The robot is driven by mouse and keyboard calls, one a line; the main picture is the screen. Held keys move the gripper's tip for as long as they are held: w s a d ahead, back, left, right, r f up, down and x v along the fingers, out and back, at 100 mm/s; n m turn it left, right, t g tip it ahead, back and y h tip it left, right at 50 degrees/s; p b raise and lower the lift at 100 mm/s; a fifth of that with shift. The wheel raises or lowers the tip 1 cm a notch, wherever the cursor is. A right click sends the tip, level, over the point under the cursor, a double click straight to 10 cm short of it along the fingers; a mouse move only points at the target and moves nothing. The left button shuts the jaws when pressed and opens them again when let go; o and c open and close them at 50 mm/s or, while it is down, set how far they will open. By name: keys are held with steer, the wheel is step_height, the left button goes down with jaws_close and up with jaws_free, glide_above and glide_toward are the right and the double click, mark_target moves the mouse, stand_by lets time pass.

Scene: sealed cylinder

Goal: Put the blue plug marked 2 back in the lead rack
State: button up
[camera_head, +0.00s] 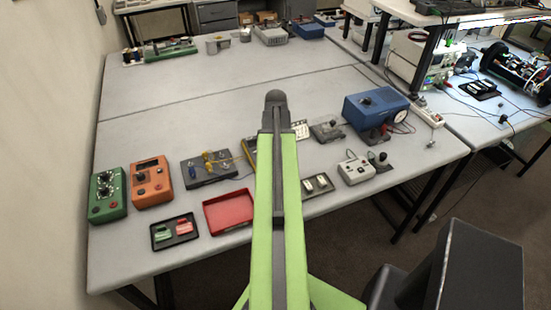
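I cannot make out a blue plug marked 2 in this view. A small black tray (158,243) at the front left of the bench holds a green plug-like piece (163,231) and a red one (183,227). I cannot tell if this tray is the lead rack. My green arm reaches up the middle of the picture over the bench and hides part of it. My gripper's fingers do not show.
On the grey bench (190,118), an empty-looking red tray (229,211), a green box (108,195), an orange box (151,182) and a dark panel (209,170) stand left of my arm. A blue device (375,107) stands right. The bench's middle is largely clear.

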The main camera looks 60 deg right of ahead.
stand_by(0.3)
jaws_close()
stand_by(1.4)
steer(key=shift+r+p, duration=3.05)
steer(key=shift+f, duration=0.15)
